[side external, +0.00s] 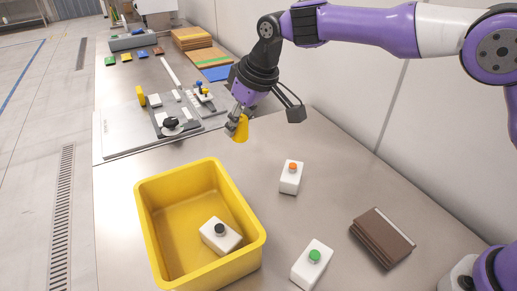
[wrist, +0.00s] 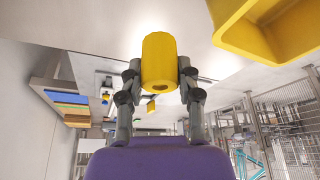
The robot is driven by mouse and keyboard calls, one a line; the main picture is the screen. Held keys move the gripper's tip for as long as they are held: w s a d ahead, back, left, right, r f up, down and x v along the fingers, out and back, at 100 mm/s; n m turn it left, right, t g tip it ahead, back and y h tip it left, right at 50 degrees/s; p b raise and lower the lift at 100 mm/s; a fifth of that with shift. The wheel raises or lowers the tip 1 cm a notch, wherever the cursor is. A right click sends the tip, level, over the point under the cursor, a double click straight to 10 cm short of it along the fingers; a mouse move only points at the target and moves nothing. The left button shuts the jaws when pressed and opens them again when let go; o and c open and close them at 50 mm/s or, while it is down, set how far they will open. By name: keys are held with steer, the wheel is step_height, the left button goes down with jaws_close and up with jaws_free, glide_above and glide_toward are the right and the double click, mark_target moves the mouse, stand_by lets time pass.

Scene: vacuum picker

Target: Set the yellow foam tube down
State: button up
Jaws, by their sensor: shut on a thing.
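The yellow foam tube (side external: 240,130) is held by my gripper (side external: 236,127) above the metal table, beyond the yellow bin.
A yellow bin (side external: 148,222) holds a white block with a black knob (side external: 221,235). White blocks with an orange button (side external: 291,177) and a green button (side external: 312,264) stand right of it. A brown stack (side external: 382,238) lies farther right. A grey fixture plate (side external: 120,130) lies behind. Bare table surrounds the orange-button block.

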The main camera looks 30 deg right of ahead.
steer(key=s+d+m+h, duration=0.2)
steer(key=d+m, duration=0.3)
steer(key=d, duration=0.1)
steer(key=shift+t, duration=0.4)
steer(key=w+d+f, duration=0.4)
steer(key=d, duration=0.1)
steer(key=w+d+f, duration=0.2)
steer(key=d, duration=0.1)
steer(key=shift+w, duration=0.15)
steer(key=shift+w+d+f, duration=0.1)
steer(key=shift+w+d, duration=0.05)
steer(key=shift+f, duration=1.95)
steer(key=shift+f, duration=0.2)
steer(key=o, duration=0.9)
steer(key=shift+o, duration=0.2)
